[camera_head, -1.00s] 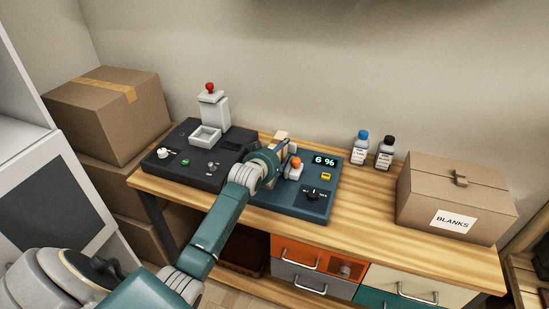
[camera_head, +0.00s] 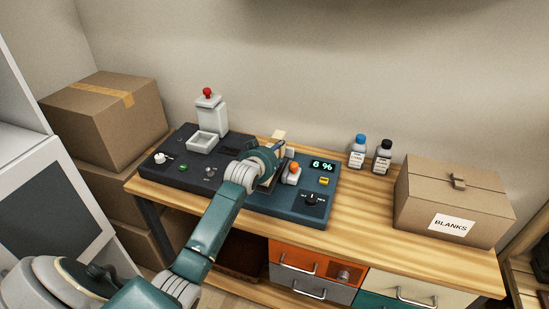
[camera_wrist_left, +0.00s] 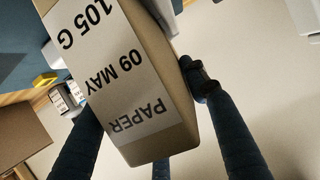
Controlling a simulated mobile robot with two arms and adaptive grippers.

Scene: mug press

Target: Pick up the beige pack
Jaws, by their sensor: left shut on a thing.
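The beige pack (camera_wrist_left: 165,75) fills the middle of the left wrist view. It is a box with a white label reading "PAPER", "09 MAY" and "105 G", upside down in the picture. My left gripper's dark blue fingers reach around it, and the gripper is shut on it. Whether the pack touches the machine cannot be told. My right gripper is not in view.
The dark machine (camera_head: 185,184) has a grey press with a red knob (camera_head: 208,92) at left and a blue panel (camera_head: 275,204) with an orange-topped part at right. Two bottles (camera_head: 358,152) and a "BLANKS" carton (camera_head: 425,190) stand to the right. Cartons (camera_head: 105,120) are stacked at left.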

